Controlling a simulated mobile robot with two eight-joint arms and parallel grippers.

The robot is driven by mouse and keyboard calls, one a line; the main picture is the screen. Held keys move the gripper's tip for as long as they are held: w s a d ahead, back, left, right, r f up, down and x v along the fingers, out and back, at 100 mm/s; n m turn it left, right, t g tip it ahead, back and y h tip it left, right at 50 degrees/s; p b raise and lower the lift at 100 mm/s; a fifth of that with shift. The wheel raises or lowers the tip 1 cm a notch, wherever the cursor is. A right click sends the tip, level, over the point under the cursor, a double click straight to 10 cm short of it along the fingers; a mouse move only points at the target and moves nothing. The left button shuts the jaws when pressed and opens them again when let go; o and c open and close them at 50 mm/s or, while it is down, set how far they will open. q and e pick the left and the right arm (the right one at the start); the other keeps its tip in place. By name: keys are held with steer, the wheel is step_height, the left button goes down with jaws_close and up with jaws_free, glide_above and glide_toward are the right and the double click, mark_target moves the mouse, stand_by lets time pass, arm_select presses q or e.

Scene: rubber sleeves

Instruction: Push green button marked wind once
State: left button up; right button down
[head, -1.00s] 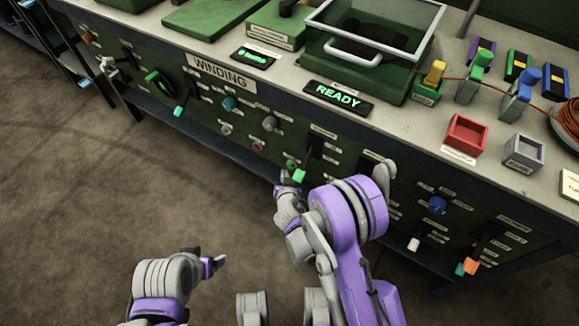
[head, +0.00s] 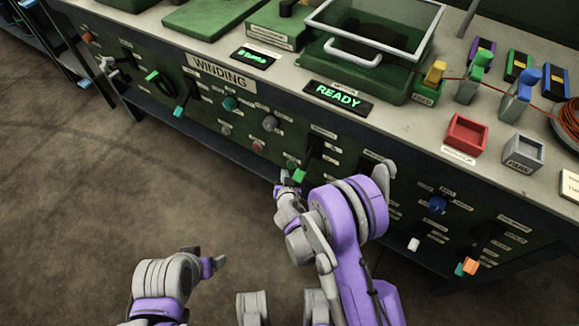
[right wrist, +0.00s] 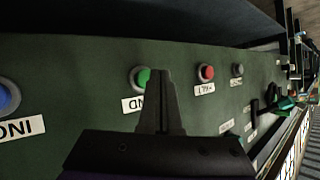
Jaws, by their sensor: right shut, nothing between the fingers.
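The green button (right wrist: 142,78) sits on the dark green panel in the right wrist view. Its label (right wrist: 133,104) is upside down and partly covered, with only the end "ND" readable. In the head view the green button (head: 291,165) is small, just above my right gripper (head: 285,178). My right gripper (right wrist: 158,76) is shut and empty, its fingertips just right of the button and overlapping its edge in the wrist view. I cannot tell whether they touch it. My left gripper (head: 212,262) hangs low over the floor, away from the panel; its fingers are too small to read.
A red button (right wrist: 206,73) labelled "HALT", a grey button (right wrist: 237,70) and a blue button (right wrist: 8,96) are on the same panel. A display (head: 338,96) reads "READY". The floor at left is clear.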

steer(key=shift+w+d, duration=0.1)
steer(key=shift+w+d, duration=0.15)
steer(key=shift+w, duration=0.1)
steer(key=shift+w, duration=0.1)
stand_by(0.6)
steer(key=shift+w+d+r, duration=0.25)
steer(key=shift+w+d, duration=0.15)
stand_by(0.8)
steer(key=shift+s+a, duration=0.15)
steer(key=shift+s, duration=0.15)
steer(key=shift+s+f, duration=0.1)
steer(key=shift+f, duration=0.05)
steer(key=shift+s+a+p, duration=0.15)
steer(key=shift+s+a, duration=0.65)
steer(key=shift+s, duration=0.3)
steer(key=shift+s+a+p, duration=0.15)
steer(key=shift+s+a, duration=0.65)
steer(key=shift+s, duration=0.25)
